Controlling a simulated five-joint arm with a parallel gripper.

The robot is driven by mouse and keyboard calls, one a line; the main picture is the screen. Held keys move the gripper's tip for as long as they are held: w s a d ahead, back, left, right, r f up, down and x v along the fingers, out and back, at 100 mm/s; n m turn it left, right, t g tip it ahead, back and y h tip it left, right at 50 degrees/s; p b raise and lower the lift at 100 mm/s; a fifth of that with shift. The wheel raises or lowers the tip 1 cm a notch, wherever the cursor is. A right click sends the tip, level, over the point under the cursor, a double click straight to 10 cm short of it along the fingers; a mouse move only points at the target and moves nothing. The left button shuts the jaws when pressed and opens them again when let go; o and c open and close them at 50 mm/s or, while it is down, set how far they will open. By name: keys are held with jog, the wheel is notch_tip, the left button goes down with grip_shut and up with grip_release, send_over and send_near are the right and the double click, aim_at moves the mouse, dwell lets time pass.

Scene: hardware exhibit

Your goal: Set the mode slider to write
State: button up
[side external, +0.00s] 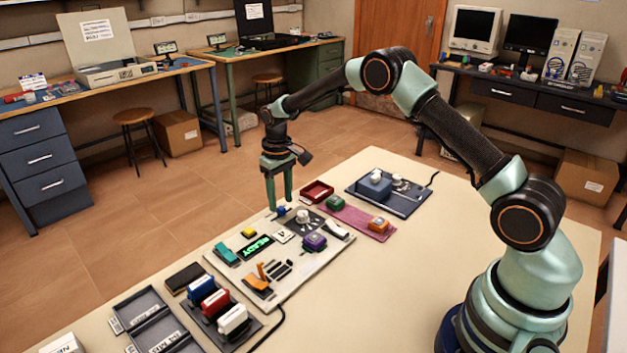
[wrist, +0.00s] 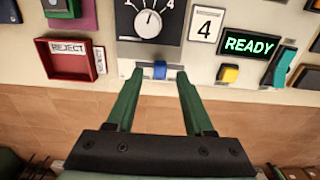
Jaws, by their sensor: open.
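A small blue slider knob (wrist: 160,70) sits near the middle of a pale track at the panel's edge in the wrist view. I take it for the mode slider; no "write" label is readable. In the side view the knob (side external: 281,210) is a small blue spot by my fingertips. My gripper (wrist: 160,76) is open and points down, with one green finger on each side of the knob. A gap shows between each finger and the knob. In the side view my gripper (side external: 280,204) is at the panel's far edge. I cannot tell the fingertips' exact height.
A dial (wrist: 148,22), a "4" card (wrist: 206,24), a green READY display (wrist: 249,44), a yellow button (wrist: 229,73) and a teal part (wrist: 280,65) surround the slider. A red REJECT tray (wrist: 70,62) stands to its left. Several stamps (side external: 216,303) stand at the near left.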

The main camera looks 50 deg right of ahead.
jog(key=shift+f, duration=1.1)
grip_shut()
dwell(0.7)
